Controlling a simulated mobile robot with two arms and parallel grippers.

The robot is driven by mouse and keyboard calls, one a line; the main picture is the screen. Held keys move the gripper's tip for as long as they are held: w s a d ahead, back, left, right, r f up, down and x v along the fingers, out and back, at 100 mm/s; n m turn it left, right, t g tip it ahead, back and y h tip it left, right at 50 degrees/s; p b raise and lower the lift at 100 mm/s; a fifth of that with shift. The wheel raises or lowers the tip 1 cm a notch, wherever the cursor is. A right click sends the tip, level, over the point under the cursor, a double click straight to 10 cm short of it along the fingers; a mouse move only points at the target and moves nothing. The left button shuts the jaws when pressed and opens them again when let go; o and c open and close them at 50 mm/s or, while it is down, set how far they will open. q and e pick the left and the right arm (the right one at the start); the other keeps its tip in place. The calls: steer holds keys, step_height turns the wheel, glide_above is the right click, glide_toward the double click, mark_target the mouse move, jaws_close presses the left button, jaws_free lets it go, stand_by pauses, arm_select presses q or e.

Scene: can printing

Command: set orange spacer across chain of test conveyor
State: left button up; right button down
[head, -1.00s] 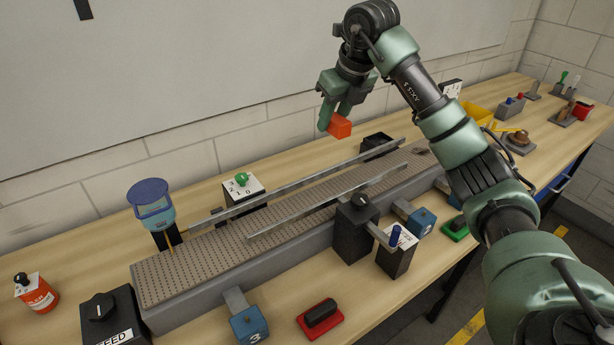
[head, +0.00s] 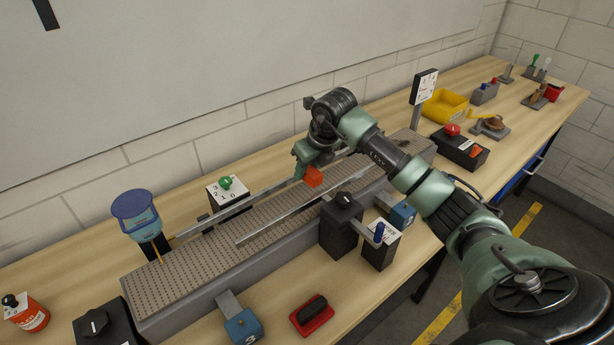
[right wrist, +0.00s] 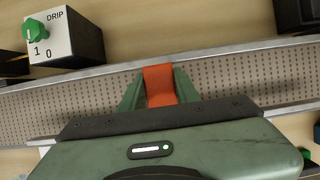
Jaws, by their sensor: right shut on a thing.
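The orange spacer (head: 313,177) is a small block between the fingers of my right gripper (head: 306,166). The right gripper is shut on it, above the chain of the test conveyor (head: 215,247). In the right wrist view the orange spacer (right wrist: 160,85) sits between the two green fingers, with its far end overlapping a metal guide rail. The perforated chain (right wrist: 228,78) shows on both sides of the fingers. I cannot tell whether the spacer touches the rails or chain. My left gripper is not in view.
Two metal guide rails (head: 300,210) run along the conveyor. A blue-topped cup (head: 136,212) and a green-knobbed DRIP box (head: 227,190) stand at its far side. Black knob boxes (head: 342,225) stand along the near side. A yellow bin (head: 445,105) is farther right.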

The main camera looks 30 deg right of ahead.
mark_target(307, 192)
step_height(307, 192, down, 4)
steer(key=shift+r+p, duration=0.1)
steer(key=shift+p, duration=0.5)
arm_select(q)
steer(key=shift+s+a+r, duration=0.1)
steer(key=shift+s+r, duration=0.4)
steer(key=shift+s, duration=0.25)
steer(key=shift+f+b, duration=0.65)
steer(key=shift+b, duration=0.05)
arm_select(e)
steer(key=shift+f, duration=0.7)
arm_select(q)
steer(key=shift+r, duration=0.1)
arm_select(e)
steer(key=c, duration=1)
jaws_free()
steer(key=shift+c, duration=0.2)
